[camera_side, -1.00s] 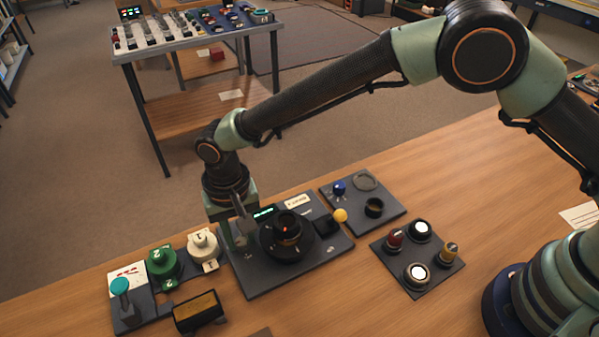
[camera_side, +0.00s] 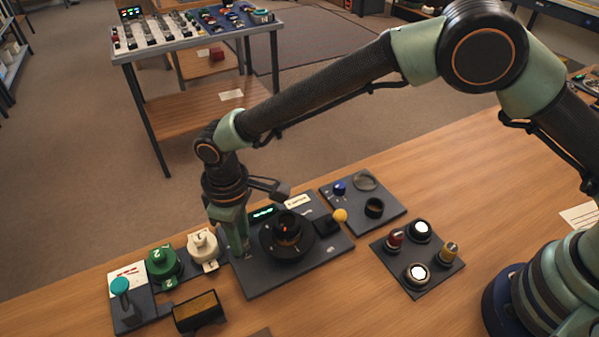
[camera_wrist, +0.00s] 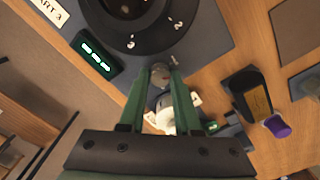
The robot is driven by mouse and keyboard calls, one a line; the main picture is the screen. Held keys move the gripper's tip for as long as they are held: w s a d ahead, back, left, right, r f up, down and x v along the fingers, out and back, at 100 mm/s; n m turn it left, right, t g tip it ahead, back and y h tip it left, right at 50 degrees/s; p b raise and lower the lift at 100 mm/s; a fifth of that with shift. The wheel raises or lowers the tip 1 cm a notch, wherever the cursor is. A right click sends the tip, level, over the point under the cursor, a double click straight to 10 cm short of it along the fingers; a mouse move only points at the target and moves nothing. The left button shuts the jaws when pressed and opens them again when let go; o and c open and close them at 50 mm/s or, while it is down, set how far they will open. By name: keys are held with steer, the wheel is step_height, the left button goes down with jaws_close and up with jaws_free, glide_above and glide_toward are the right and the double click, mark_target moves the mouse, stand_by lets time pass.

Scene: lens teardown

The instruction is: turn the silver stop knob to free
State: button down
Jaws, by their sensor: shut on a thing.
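My gripper (camera_wrist: 162,70) points down at the silver stop knob (camera_wrist: 159,76), which shows between its two green fingers in the wrist view. The fingers are closed on the knob's sides. In the side view my gripper (camera_side: 243,256) is at the left part of the dark plate (camera_side: 290,277), and the knob is hidden behind the fingers. The black round lens mount (camera_side: 287,236) stands on the same plate, just right of my gripper. It also shows at the top of the wrist view (camera_wrist: 132,22).
A green display (camera_side: 263,212) is at the plate's back edge. Left are a white dial (camera_side: 203,246), green dials (camera_side: 163,265) and a teal-topped lever (camera_side: 121,286). A dark box (camera_side: 198,311) lies in front.

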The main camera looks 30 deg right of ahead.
steer(key=n, duration=0.5)
steer(key=shift+n, duration=0.3)
stand_by(0.4)
steer(key=c, duration=0.9)
jaws_free()
steer(key=shift+r, duration=0.1)
step_height(320, 180, up, 12)
